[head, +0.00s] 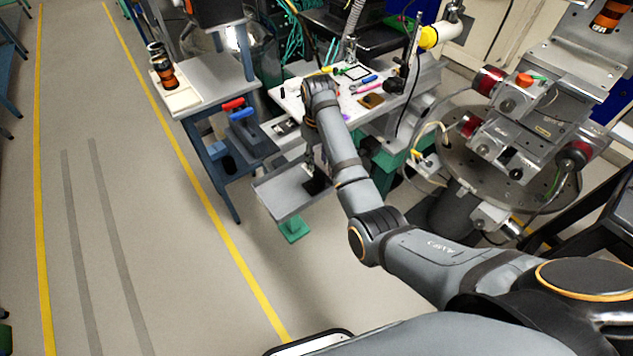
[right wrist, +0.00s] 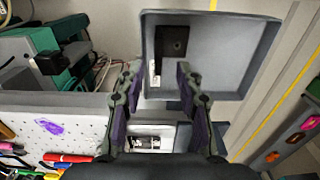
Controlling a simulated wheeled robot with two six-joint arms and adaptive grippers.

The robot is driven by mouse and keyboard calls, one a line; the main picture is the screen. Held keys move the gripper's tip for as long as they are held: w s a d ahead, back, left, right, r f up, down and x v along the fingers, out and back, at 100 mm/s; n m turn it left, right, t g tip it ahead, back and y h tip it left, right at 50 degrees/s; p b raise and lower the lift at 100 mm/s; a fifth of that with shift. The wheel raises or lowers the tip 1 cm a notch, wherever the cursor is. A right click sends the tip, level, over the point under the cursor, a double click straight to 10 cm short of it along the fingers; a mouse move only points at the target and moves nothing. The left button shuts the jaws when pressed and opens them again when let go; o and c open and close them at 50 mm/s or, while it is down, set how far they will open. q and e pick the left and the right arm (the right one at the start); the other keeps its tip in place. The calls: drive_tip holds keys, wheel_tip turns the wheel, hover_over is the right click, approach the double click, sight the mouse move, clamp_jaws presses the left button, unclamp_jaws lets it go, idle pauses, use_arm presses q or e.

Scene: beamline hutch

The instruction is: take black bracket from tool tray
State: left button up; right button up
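The black bracket (right wrist: 172,43) lies in the grey tool tray (right wrist: 228,62), left of the tray's middle in the right wrist view. In the head view the tool tray (head: 279,198) sticks out in front of the workbench, and a dark shape at its right end looks like the bracket (head: 317,185). My right gripper (right wrist: 158,74) is open and empty, its fingertips at the tray's near edge in the picture and short of the bracket. In the head view the right gripper (head: 316,160) points down beside the tray, partly hidden by my arm. My left gripper is not in view.
The white perforated bench top (head: 345,100) behind the tray carries pens and small tools. A blue cart (head: 215,150) with coloured-handled items stands left of the tray. A round metal stage (head: 510,170) stands to the right. The floor at left is clear.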

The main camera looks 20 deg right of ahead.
sight(319, 169)
drive_tip(key=f, duration=0.5)
drive_tip(key=shift+s+d+f, duration=0.1)
drive_tip(key=shift+d, duration=0.1)
drive_tip(key=shift+c, duration=0.4)
clamp_jaws()
